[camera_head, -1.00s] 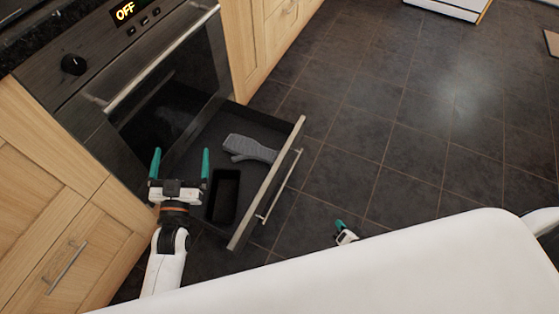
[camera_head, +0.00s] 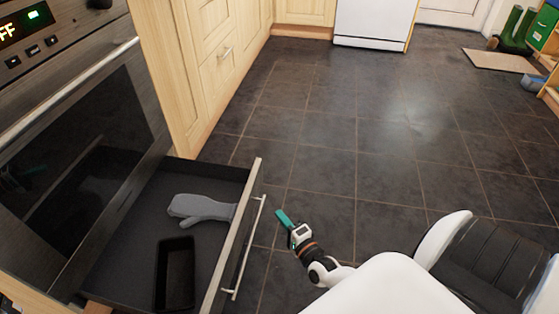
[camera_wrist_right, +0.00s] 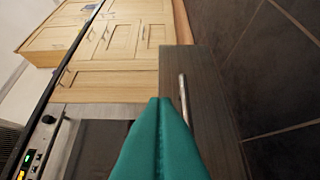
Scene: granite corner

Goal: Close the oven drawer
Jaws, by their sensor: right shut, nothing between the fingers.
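The oven drawer (camera_head: 244,224) stands pulled out below the oven (camera_head: 80,110). Its front panel has a long metal bar handle (camera_head: 249,250) on the outside. Inside lie a grey oven mitt (camera_head: 203,208) and a black tray (camera_head: 175,275). My right gripper (camera_head: 284,218) is shut and empty, just outside the drawer front, to the right of the handle and apart from it in the head view. In the right wrist view its teal fingers (camera_wrist_right: 160,135) are together, with the drawer front (camera_wrist_right: 200,90) and handle (camera_wrist_right: 184,98) just beyond them. My left gripper is out of view.
Wooden cabinets (camera_head: 215,65) run behind the drawer. A white appliance (camera_head: 373,22) stands at the back. Boots (camera_head: 517,28) on a mat (camera_head: 500,61) are at the far right. The dark tiled floor (camera_head: 370,150) right of the drawer is clear.

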